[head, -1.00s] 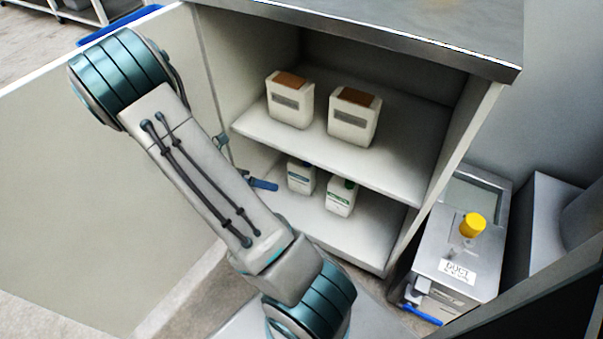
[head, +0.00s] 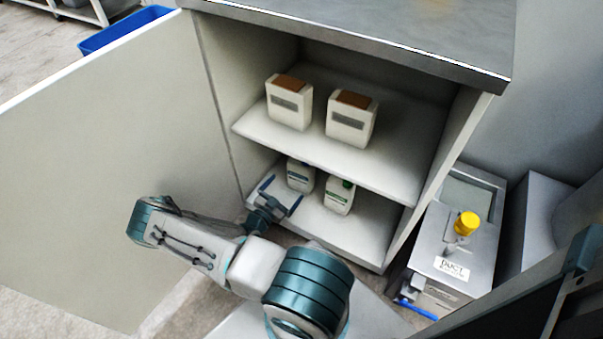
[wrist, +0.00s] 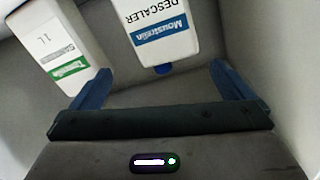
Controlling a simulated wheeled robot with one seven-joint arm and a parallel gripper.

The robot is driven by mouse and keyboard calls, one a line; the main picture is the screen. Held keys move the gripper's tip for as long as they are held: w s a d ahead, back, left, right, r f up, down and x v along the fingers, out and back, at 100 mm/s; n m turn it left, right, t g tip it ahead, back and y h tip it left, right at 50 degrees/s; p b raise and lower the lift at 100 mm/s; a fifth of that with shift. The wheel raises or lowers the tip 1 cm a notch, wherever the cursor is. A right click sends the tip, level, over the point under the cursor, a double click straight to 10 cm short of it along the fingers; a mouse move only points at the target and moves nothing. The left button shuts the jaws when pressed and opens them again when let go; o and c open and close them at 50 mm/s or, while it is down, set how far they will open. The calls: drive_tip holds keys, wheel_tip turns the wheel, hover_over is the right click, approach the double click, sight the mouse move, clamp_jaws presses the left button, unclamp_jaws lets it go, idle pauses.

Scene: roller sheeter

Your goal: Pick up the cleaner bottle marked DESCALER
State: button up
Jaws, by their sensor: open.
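The white DESCALER bottle (wrist: 162,28) has a blue label and a blue cap. It shows upside down at the top middle of the wrist view. In the head view it is the left bottle (head: 300,176) on the cabinet's lower shelf (head: 368,238). My gripper (head: 282,194) is open and empty at the shelf's left front, close to this bottle. In the wrist view the blue fingers of my gripper (wrist: 160,72) are spread, with the cap between their tips in the picture. I see no contact with the bottle.
A white bottle with a green label (head: 339,196) stands close to the right. Two white containers with brown tops (head: 289,102) stand on the upper shelf (head: 385,168) overhead. The open cabinet door (head: 110,150) is at left. A metal box with a yellow knob (head: 452,255) stands right.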

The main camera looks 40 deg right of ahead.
sight(298, 176)
drive_tip(key=d+f+n, duration=0.1)
drive_tip(key=d, duration=0.2)
drive_tip(key=w+d+n+t+b, duration=0.1)
drive_tip(key=d+n, duration=0.1)
drive_tip(key=w+d+f+n, duration=0.1)
drive_tip(key=d, duration=0.2)
drive_tip(key=shift+w+d+f+t+y+b, duration=0.15)
drive_tip(key=shift+d+f+t+y+b, duration=0.15)
drive_tip(key=shift+f+t+b, duration=0.1)
drive_tip(key=x, duration=0.2)
drive_tip(key=b+x, duration=0.2)
drive_tip(key=x, duration=0.1)
drive_tip(key=shift+w+d+r, duration=0.25)
drive_tip(key=shift+d+r, duration=0.05)
drive_tip(key=c, duration=1.4)
drive_tip(key=shift+r, duration=0.15)
drive_tip(key=shift+c, duration=0.4)
